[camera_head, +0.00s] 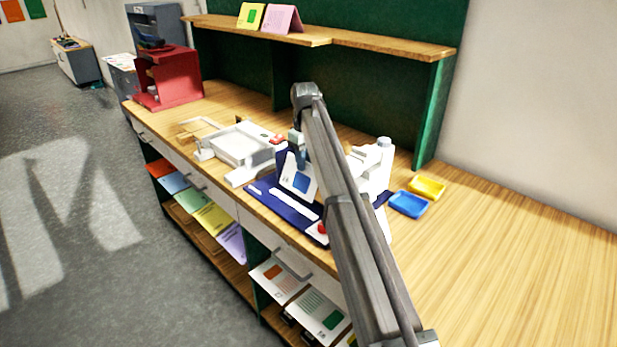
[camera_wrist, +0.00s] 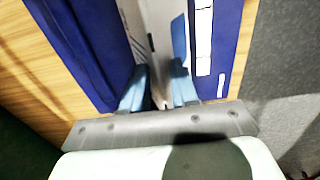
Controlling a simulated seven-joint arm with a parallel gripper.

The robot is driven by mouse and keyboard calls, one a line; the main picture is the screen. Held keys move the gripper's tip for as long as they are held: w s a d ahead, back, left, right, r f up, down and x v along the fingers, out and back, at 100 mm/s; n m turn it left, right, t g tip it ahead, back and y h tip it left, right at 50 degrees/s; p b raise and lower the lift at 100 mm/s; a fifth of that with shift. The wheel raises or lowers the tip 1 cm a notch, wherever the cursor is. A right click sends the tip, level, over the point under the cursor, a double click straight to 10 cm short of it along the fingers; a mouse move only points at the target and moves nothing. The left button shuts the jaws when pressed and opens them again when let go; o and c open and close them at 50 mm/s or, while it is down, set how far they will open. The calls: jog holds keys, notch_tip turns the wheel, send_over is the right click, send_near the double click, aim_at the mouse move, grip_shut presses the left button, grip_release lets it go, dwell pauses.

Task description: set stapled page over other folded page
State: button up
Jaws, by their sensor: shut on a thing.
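My gripper (camera_wrist: 158,92) is shut on a white page with a blue square (camera_head: 299,181), which it holds upright over the dark blue mat (camera_head: 278,200). In the wrist view the page (camera_wrist: 153,30) shows nearly edge-on between the two blue fingers. I cannot make out a staple on it. A yellow folded page (camera_head: 250,16) and a pink folded page (camera_head: 282,20) stand like tents side by side on the raised shelf, far from my gripper. My arm hides part of the bench behind the mat.
A white tray device (camera_head: 240,146) stands left of the mat, and a white machine (camera_head: 372,165) right of it. Blue (camera_head: 408,204) and yellow (camera_head: 427,187) trays lie further right. A red rack (camera_head: 168,78) stands at the far left. The right bench is clear.

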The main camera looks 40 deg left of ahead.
jog(key=shift+r, duration=5.95)
jog(key=shift+f, duration=0.1)
